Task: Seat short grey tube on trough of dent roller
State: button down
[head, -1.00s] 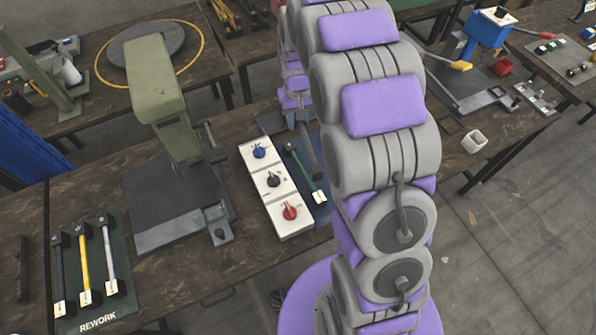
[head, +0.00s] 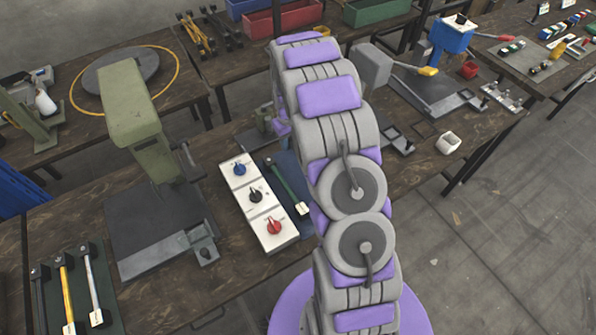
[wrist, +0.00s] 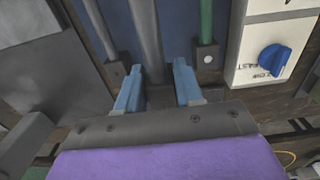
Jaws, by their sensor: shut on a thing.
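In the wrist view, my gripper (wrist: 157,90) has its two blue fingers closed around a plain grey tube (wrist: 147,40). The tube runs up out of the picture and its near end lies between the fingers. Behind it is a blue mat (wrist: 179,45). In the head view, my own arm hides the gripper and the tube. I cannot pick out the dent roller or its trough for certain.
A white knob panel (head: 258,205), a green press (head: 140,110) and the rework rack (head: 75,300) stand left of my arm.

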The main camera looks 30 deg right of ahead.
jog(key=b, duration=0.1)
send_over(292, 164)
jog(key=f, duration=0.5)
jog(key=shift+d+f, duration=0.25)
jog(key=shift+f, duration=0.05)
jog(key=shift+a+f, duration=0.15)
jog(key=shift+f, duration=0.65)
jog(key=shift+a+f, duration=0.15)
jog(key=shift+f, duration=0.65)
jog(key=shift+d+f, duration=0.1)
jog(key=c, duration=0.7)
grip_release()
jog(key=shift+c, duration=0.2)
jog(key=shift+f, duration=0.1)
jog(key=shift+b, duration=0.35)
